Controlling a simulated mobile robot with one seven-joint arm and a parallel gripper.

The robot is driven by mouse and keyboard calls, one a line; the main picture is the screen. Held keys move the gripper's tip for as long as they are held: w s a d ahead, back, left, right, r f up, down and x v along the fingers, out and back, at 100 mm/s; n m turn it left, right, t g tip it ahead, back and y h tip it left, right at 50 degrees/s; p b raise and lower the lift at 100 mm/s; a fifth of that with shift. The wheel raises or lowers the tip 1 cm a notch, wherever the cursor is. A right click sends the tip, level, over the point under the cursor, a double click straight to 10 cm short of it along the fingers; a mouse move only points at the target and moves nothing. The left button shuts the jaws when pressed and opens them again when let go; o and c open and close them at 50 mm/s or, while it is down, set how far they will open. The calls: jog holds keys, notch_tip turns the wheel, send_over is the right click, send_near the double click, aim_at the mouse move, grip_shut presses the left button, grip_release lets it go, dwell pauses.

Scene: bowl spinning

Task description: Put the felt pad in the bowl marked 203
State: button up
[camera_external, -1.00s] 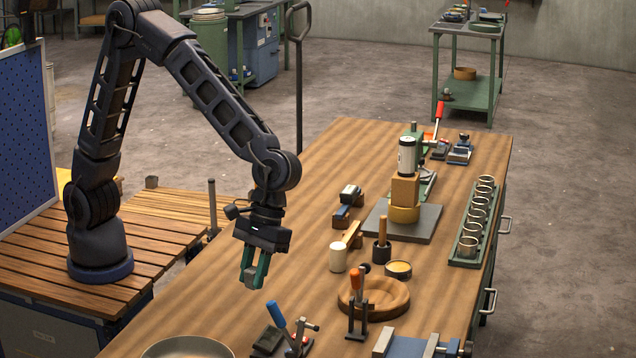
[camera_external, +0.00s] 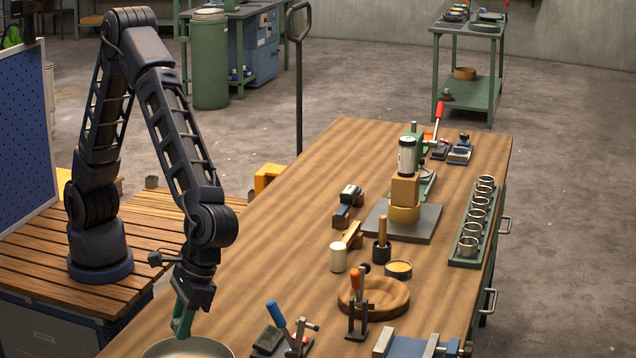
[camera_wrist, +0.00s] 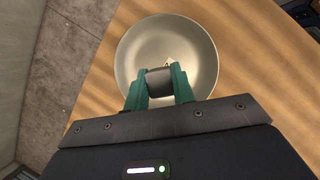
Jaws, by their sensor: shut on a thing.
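My gripper (camera_external: 183,328) has green fingers and hangs low over the near left end of the workbench, at the bowl's far rim in the outside view. It is shut on a small dark grey block, the felt pad (camera_wrist: 159,81), which shows between the fingertips in the wrist view. The pale metal bowl (camera_external: 190,348) is cut off by the bottom edge of the outside view. In the wrist view the bowl (camera_wrist: 140,47) lies beneath the fingertips, and the pad overlaps its inside. A small light mark shows beside the pad, too small to read as 203.
A blue-handled clamp (camera_external: 279,318) stands right of the bowl. A round wooden ring (camera_external: 388,303) and an orange-handled tool (camera_external: 356,292) are farther right.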

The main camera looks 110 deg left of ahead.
aim_at(186, 357)
jog(key=shift+f, duration=4.35)
jog(key=o, duration=1)
jog(key=shift+o, duration=0.2)
jog(key=shift+r, duration=0.15)
notch_tip(186, 357, up, 7)
jog(key=shift+f, duration=0.15)
